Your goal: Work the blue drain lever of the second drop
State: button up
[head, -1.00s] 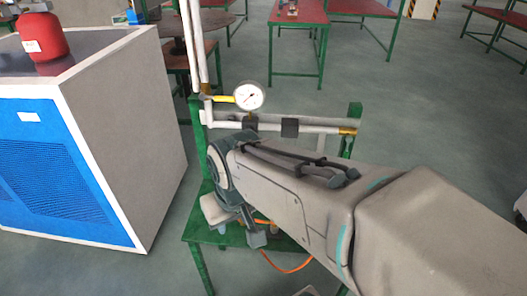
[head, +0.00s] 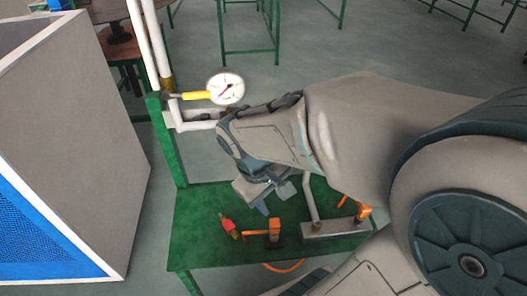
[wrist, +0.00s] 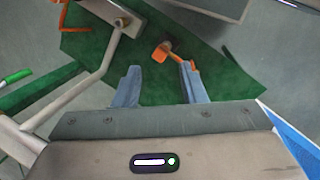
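I cannot make out a blue drain lever in either view. My gripper (head: 263,203) hangs low over the green table (head: 200,208), pointing down; in the wrist view its blue-grey fingers (wrist: 158,68) stand apart with nothing between them. An orange-handled fitting (head: 274,231) stands on the table just beyond the fingertips; it also shows in the wrist view (wrist: 160,54). A red-orange piece (head: 229,227) lies to its left. A grey metal block (head: 325,231) with an orange part (head: 362,212) and a white pipe (head: 310,195) is to the right. My arm hides much of the pipework.
A big grey-and-blue cabinet (head: 85,140) stands at left. A green bar-like part (wrist: 16,76) shows in the wrist view. An orange hose (head: 283,267) hangs below.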

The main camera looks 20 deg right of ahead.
jog(key=w+d+f+n+h+b, duration=0.1)
jog(key=f+n+h+b, duration=0.1)
jog(key=f, duration=0.2)
jog(key=w+d+f+n+g+h+b, duration=0.1)
jog(key=w+f+n+h+b, duration=0.1)
jog(key=f+n+h+b, duration=0.1)
jog(key=w+d+f+n+h+b, duration=0.1)
jog(key=w+f+n+h+b, duration=0.1)
jog(key=f, duration=0.4)
jog(key=shift+w+d+n+h+b, duration=0.3)
jog(key=shift+n+h+b, duration=0.2)
jog(key=shift+n+h, duration=0.2)
jog(key=w+a+f+n+t+h+b, duration=0.4)
jog(key=w+f+n+t+h+b, duration=0.15)
jog(key=w+n, duration=0.25)
jog(key=w+d+n+t+b, duration=0.1)
jog(key=w+d, duration=0.4)
jog(key=d, duration=0.7)
jog(key=shift+d+f+b, duration=0.3)
jog(key=shift+d+b, duration=0.1)
jog(key=shift+b, duration=0.3)
jog(key=shift+t+h, duration=0.25)
grip_shut()
